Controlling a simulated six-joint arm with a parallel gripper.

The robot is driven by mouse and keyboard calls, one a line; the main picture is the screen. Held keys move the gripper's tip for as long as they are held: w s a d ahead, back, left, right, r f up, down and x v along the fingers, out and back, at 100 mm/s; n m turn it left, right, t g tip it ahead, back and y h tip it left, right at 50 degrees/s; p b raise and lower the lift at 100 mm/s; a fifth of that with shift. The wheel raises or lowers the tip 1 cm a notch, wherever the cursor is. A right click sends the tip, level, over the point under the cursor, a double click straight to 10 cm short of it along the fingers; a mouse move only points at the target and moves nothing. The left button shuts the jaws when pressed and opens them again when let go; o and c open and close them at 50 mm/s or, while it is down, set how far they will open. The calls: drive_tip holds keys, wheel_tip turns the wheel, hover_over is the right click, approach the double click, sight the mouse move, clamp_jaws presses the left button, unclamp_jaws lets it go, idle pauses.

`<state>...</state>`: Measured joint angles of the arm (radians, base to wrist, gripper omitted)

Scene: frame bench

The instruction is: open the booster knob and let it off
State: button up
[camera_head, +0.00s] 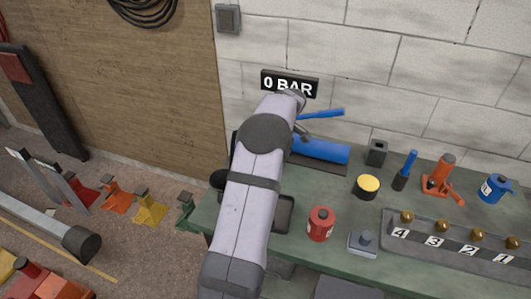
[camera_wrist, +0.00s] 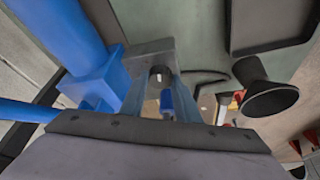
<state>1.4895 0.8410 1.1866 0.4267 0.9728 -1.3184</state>
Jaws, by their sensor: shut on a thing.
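The booster is a blue cylinder (camera_head: 325,151) lying on the bench against the wall, with a blue lever (camera_head: 322,114) above it. In the wrist view its blue body (camera_wrist: 62,35) is at the upper left, and the lever (camera_wrist: 22,110) is at the left edge. My gripper (camera_wrist: 160,78) is beside the booster's end, shut on a small part there that I take to be the knob (camera_wrist: 166,101). The fingers hide much of it, so how far it is turned cannot be told. In the head view my arm covers the gripper and knob. The wall display (camera_head: 290,84) reads 0 BAR.
A yellow-topped can (camera_head: 367,186), a red canister (camera_head: 321,223), a blue canister (camera_head: 494,188) and an orange jack (camera_head: 442,176) stand on the green bench to the right. A numbered rack (camera_head: 455,246) lies at the front right. A dark flared piece (camera_wrist: 266,92) is right of my fingers.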

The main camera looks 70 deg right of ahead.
idle(0.5)
drive_tip(key=o, duration=1)
drive_tip(key=shift+o, duration=0.2)
drive_tip(key=b+v, duration=0.1)
drive_tip(key=v, duration=0.6)
drive_tip(key=shift+r+b, duration=0.15)
drive_tip(key=shift+b, duration=0.15)
drive_tip(key=shift+s, duration=0.1)
